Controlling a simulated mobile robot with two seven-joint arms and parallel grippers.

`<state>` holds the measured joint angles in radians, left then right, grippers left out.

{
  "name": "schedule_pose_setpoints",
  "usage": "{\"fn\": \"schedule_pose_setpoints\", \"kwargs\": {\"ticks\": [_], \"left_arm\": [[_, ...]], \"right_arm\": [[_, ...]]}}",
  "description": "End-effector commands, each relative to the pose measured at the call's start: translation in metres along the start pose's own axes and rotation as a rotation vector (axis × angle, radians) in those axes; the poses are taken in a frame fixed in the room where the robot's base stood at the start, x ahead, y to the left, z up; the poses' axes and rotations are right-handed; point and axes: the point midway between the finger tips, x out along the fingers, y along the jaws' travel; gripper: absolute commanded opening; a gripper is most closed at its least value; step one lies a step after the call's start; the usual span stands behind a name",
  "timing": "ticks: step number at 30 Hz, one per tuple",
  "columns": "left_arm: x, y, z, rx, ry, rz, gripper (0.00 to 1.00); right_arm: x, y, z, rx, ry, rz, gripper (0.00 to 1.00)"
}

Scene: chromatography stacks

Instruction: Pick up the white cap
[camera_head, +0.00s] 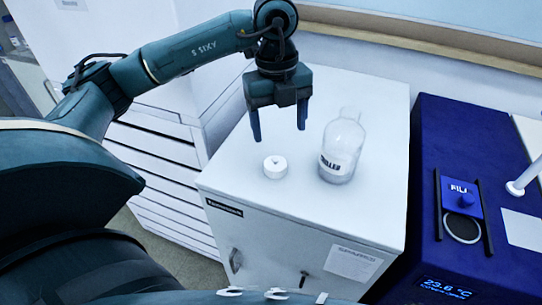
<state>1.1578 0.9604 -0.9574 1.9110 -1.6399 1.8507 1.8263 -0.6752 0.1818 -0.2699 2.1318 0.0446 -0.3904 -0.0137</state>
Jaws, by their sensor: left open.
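The white cap (275,167) is a short round piece lying on the top of the white cabinet (370,215). My left gripper (279,138) points down above the cap, with its two fingers spread and nothing between them. The fingertips look a little higher than the cap and apart from it. A clear glass bottle (342,148) with a dark-lettered label stands upright just right of the cap and has an open neck. My right gripper does not show.
A dark blue instrument (462,150) with a display reading about 23.6 °C stands to the right of the cabinet. White louvred panels (160,170) are at the left. A wall with a ledge is behind. The cabinet top in front of the bottle is clear.

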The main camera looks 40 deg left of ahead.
Motion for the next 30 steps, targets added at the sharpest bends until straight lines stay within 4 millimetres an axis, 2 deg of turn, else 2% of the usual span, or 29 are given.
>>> {"fn": "schedule_pose_setpoints", "kwargs": {"ticks": [3,6,15,25,30], "left_arm": [[-0.009,0.007,0.015,-0.057,-0.064,0.021,0.71],[-0.005,0.01,0.019,-0.074,-0.079,0.029,0.71],[0.049,0.011,0.021,-0.071,-0.076,0.031,0.71],[0.078,0.008,0.022,-0.07,-0.076,0.029,0.71],[0.104,0.004,0.02,-0.07,-0.075,0.031,0.71]], "right_arm": [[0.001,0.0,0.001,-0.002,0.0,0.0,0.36],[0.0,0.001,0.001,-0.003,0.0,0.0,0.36],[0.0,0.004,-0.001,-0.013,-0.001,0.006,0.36],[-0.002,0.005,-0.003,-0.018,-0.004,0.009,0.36],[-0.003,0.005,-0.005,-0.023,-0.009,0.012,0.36]]}}
